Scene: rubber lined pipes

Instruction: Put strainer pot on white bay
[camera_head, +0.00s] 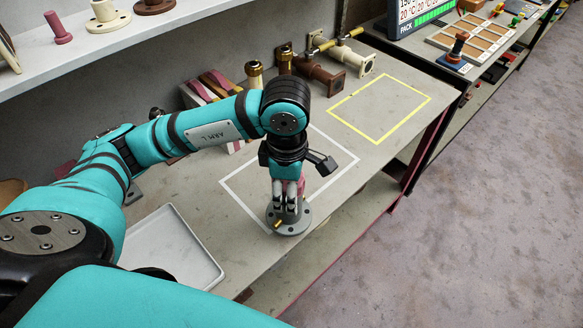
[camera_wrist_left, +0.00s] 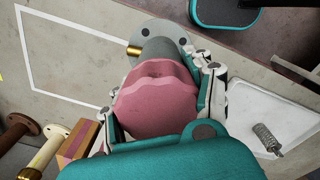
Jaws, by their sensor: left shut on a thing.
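The strainer pot (camera_head: 288,220) has a grey round flange with bolt holes, a small brass side fitting and a pink knobbed top. My left gripper (camera_head: 288,190) is shut on it from above, with fingers on both sides of the pink top (camera_wrist_left: 157,98) in the left wrist view. The white bay (camera_head: 236,201) is a white outline on the grey bench. The flange appears over the bay's near corner in the head view; whether it touches the bench I cannot tell. The white outline (camera_wrist_left: 25,52) also shows in the wrist view. My right gripper is not in view.
A yellow outlined bay (camera_head: 414,108) lies farther right. Brass-and-brown pipe fittings (camera_head: 318,72) stand along the back of the bench. A white tray (camera_head: 205,262) is at the near left; the wrist view shows a spring (camera_wrist_left: 267,138) on it. A shelf (camera_head: 110,45) overhangs the back.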

